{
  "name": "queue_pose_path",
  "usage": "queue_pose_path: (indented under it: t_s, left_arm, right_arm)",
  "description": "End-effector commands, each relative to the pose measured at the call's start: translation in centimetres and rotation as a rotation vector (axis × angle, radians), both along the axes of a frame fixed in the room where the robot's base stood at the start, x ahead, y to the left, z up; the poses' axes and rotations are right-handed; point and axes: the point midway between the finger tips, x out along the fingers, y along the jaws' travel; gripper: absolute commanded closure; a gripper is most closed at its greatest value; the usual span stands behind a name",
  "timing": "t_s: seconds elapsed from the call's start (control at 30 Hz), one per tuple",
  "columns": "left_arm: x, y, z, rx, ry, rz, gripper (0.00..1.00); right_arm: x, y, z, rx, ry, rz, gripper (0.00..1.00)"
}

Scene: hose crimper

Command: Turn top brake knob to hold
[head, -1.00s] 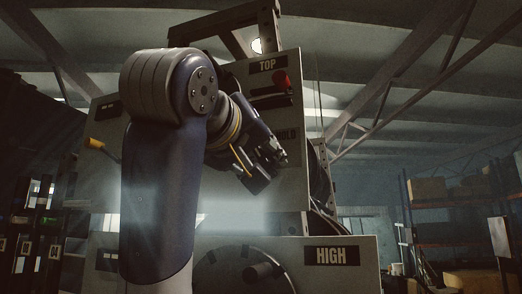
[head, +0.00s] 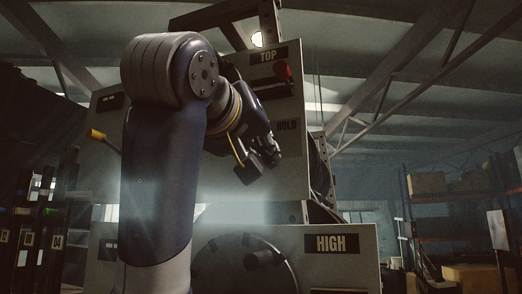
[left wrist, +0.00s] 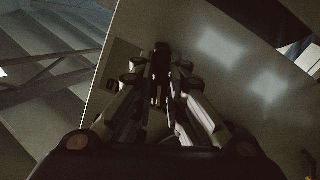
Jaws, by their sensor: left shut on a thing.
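A tall pale panel (head: 291,175) carries a TOP label (head: 267,56) above and a HOLD label (head: 286,124) lower down, partly covered by my left gripper. My left gripper (head: 272,158) is at the panel just below the HOLD label. In the left wrist view its fingers (left wrist: 160,70) are drawn together on a small dark part against the panel, beside a dark label (left wrist: 117,82). The fingers hide most of that part, so I cannot read the brake knob's angle. My right gripper is not in view.
A red knob (head: 283,71) stands out near the TOP label. A lower panel with a HIGH label (head: 331,244) and a dark round disc (head: 222,262) sits below. A yellow-tipped lever (head: 96,134) juts out at left. Shelves with boxes (head: 427,182) stand at right.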

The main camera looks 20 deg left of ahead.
Motion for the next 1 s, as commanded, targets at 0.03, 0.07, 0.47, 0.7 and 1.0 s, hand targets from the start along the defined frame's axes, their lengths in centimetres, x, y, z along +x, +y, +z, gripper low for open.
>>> queue_pose_path:
  t_s: [0.03, 0.07, 0.47, 0.7, 1.0]
  left_arm:
    - [0.0, 0.0, -0.3, 0.033, 0.0, 0.001, 1.0]
    - [0.0, 0.0, -0.3, 0.056, 0.0, 0.001, 1.0]
    - [0.0, 0.1, -0.2, 0.427, -0.013, 0.002, 1.0]
    - [0.0, 0.0, -0.2, 0.64, -0.02, 0.002, 1.0]
    - [0.1, 0.0, -0.1, 0.835, -0.025, 0.001, 1.0]
  right_arm:
    - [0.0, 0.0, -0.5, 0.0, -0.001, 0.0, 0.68]
    - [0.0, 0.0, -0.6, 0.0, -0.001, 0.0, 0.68]
    - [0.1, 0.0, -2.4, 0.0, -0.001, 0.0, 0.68]
    - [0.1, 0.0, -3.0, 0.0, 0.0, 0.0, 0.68]
    - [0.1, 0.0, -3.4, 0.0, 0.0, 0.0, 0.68]
